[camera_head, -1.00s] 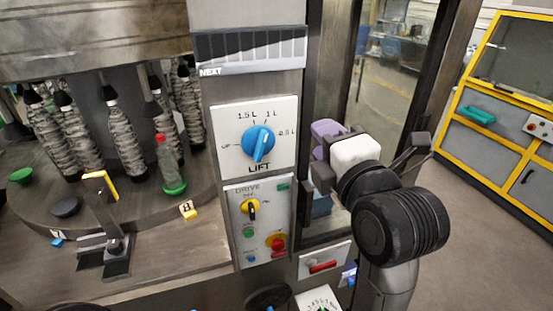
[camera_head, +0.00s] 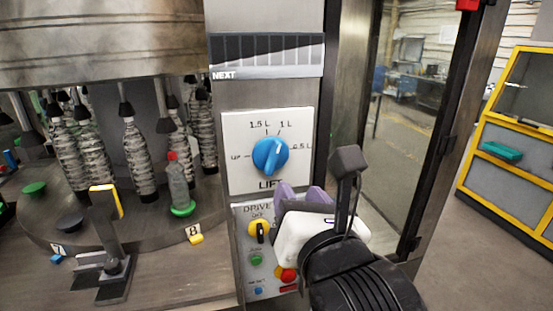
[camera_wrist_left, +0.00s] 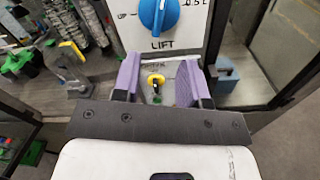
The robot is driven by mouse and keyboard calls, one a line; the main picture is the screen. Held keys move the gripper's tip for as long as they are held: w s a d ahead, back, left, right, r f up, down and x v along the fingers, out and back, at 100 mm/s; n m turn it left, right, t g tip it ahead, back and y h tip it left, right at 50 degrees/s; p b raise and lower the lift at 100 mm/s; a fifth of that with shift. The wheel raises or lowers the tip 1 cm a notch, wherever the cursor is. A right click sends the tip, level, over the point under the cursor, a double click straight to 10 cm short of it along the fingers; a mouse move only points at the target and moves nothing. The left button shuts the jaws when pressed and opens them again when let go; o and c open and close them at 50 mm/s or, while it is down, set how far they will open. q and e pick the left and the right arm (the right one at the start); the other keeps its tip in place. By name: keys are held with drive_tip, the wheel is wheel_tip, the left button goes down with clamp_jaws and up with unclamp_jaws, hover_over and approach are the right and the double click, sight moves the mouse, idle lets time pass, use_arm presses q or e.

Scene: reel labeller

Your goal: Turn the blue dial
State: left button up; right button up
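The blue dial (camera_head: 270,155) is on the white LIFT plate (camera_head: 240,178), which has marks UP, 1.5 L, 1 L and 0.5 L around it. A pale line shows on the dial's face, slanting up to the right. My left gripper (camera_head: 301,192) is open and empty, its purple fingers just below and right of the dial in the head view. In the left wrist view the open fingers (camera_wrist_left: 157,66) have a clear gap between them, and the dial (camera_wrist_left: 159,14) is above, partly cut off by the top edge. My right gripper is not in view.
Below the LIFT plate is the DRIVE panel with a yellow-black switch (camera_head: 259,231), a green button (camera_head: 256,260) and a red button (camera_head: 286,276), partly hidden by my gripper. Bottles stand on the carousel at left. A glass door (camera_head: 408,120) is at right.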

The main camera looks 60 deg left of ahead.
sight(276, 158)
use_arm(q)
drive_tip(key=p+x, duration=0.1)
drive_tip(key=x, duration=1.1)
drive_tip(key=shift+a, duration=0.25)
drive_tip(key=shift+c, duration=0.2)
drive_tip(key=shift+p, duration=0.3)
clamp_jaws()
